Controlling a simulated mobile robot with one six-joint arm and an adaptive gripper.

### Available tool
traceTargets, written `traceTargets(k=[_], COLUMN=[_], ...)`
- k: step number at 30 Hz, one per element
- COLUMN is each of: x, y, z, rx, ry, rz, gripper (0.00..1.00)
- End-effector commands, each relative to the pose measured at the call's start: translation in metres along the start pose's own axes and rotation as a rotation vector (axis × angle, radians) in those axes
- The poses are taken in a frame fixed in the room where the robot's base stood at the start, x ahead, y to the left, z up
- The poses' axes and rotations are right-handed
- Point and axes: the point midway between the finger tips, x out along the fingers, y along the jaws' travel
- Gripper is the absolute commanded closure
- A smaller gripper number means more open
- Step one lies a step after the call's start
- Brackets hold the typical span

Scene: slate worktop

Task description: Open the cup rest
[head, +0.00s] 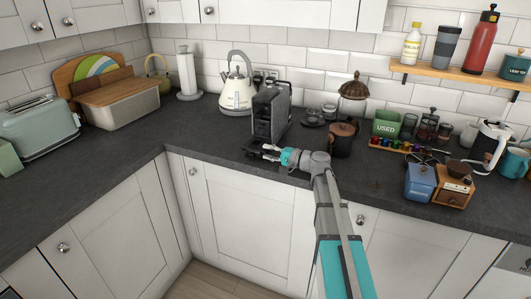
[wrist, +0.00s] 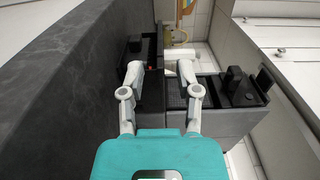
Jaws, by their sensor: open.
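The coffee machine (head: 271,112), a dark, narrow upright appliance, stands on the worktop near the middle of the head view. Its grey side (wrist: 228,122) and black parts show turned sideways in the wrist view. My gripper (head: 263,152) is low in front of the machine, close to its base. In the wrist view my gripper (wrist: 160,72) is open, with its fingers apart and nothing visibly held. Dark machine parts lie around and beyond the fingertips. I cannot clearly tell the cup rest from these parts, or whether a finger touches it.
A cream kettle (head: 237,88) stands left of the machine. A brown lidded canister (head: 342,140) and a row of coloured capsules (head: 400,147) stand right of it. The worktop (head: 205,135) is clear left of my gripper. A wooden shelf (head: 450,72) hangs at upper right.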

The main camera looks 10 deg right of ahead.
Motion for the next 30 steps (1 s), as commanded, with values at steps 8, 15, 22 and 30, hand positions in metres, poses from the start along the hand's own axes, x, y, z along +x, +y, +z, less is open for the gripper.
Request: traceTargets(k=[8, 15, 22, 30], x=[0.0078, 0.0077, 0.0076, 0.0116], y=[0.0000, 0.0000, 0.0000, 0.0001], z=[0.0001, 0.0002, 0.0003, 0.0043], rx=[0.000, 0.000, 0.000, 0.000], ry=[0.000, 0.000, 0.000, 0.000], rz=[0.000, 0.000, 0.000, 0.000], gripper=[0.57, 0.65, 1.00, 1.00])
